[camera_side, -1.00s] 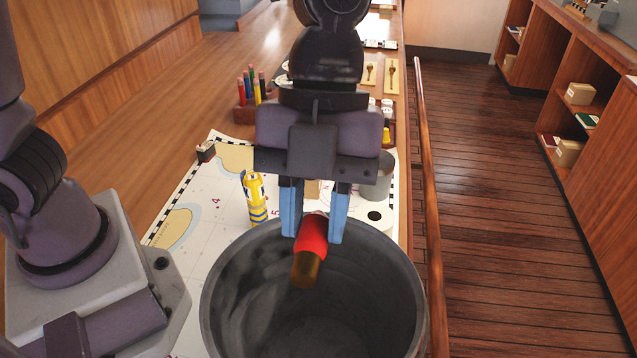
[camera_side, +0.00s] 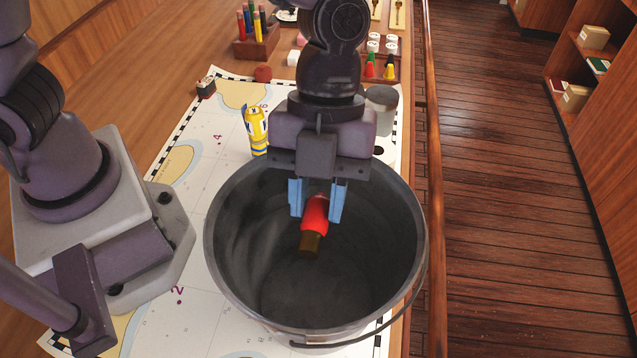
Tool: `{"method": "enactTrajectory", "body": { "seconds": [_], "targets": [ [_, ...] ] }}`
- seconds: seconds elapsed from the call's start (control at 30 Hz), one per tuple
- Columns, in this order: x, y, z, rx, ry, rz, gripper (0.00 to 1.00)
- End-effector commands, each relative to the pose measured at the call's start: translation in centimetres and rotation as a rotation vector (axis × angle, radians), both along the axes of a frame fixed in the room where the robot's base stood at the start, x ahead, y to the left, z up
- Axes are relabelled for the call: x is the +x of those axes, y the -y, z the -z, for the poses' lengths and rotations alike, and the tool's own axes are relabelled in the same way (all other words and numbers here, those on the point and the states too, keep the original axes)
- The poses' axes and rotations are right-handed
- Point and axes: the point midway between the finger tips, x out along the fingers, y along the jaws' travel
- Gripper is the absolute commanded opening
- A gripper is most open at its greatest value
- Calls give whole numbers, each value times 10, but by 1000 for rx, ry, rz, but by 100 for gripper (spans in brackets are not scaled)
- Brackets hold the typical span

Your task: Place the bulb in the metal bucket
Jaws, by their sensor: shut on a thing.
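The bulb (camera_side: 314,216) is red with a brass-brown base that points down and toward the camera. My gripper (camera_side: 317,205) is shut on it, with a blue finger on each side of the red part. The grey metal bucket (camera_side: 235,245) stands upright on the chart, its wire handle hanging at the front right. The gripper's fingertips and the bulb appear within the bucket's opening, near the back half. The bulb seems clear of the walls and the floor. How deep it hangs is hard to tell.
A yellow striped figure (camera_side: 257,130) stands behind the bucket on the chart (camera_side: 190,215). A grey cylinder (camera_side: 381,105) stands behind at the right. A pencil holder (camera_side: 257,42) and a small sushi-like block (camera_side: 206,88) are at the back left. A wooden rail (camera_side: 434,180) runs along the right.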

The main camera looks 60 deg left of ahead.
Motion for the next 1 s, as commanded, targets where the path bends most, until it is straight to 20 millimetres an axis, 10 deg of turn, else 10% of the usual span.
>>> {"method": "enactTrajectory", "body": {
  "seconds": [0.13, 0.17, 0.3, 1.0],
  "targets": [
    [0, 0, 0, 0, 0, 0, 7],
    [0, 0, 0, 0, 0, 0, 34],
    [0, 0, 0, 0, 0, 0, 59],
    [1, 1, -11, -4, 4, 0, 59]
  ]
}}
